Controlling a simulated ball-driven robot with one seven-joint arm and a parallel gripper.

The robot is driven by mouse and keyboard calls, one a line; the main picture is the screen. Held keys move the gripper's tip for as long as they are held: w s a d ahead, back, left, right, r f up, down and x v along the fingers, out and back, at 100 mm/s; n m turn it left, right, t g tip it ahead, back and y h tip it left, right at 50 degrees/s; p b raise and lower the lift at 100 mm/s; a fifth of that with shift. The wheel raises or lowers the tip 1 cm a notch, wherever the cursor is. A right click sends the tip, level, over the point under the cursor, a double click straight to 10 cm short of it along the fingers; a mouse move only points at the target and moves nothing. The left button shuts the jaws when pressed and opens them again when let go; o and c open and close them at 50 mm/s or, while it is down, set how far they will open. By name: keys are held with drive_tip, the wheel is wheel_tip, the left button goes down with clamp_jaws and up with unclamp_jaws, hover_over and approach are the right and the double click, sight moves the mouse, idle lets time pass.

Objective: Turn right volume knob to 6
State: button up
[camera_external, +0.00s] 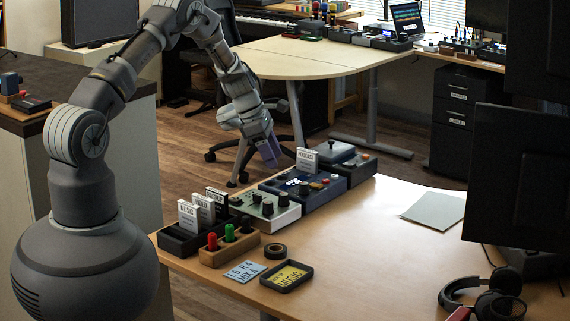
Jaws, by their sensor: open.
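A device with a pale top panel (287,217) and several black knobs stands on the near wooden table, in the row of boxes along its left edge. One large black knob (284,199) is toward its right side, another black knob (267,208) left of it. Which one is the right volume knob and its scale numbers are too small to tell. My gripper (271,158) is open and empty, pointing down. It appears above and behind the row of devices in the picture, apart from the knobs.
A dark blue device (318,200) with a standing white card (307,162) is right of the pale panel. A wooden holder (229,246) with red and green pegs, a black tape roll (275,251) and a yellow-labelled tray (287,277) are in front. The table middle (370,240) is clear.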

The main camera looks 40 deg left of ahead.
wheel_tip(320, 180, up, 24)
drive_tip(key=w+m+t+y+b, duration=0.1)
drive_tip(key=w+m+t, duration=0.1)
drive_tip(key=m, duration=0.6)
drive_tip(key=shift+w+d+f+t, duration=0.2)
drive_tip(key=shift+w+d+t, duration=0.15)
drive_tip(key=shift+t, duration=0.55)
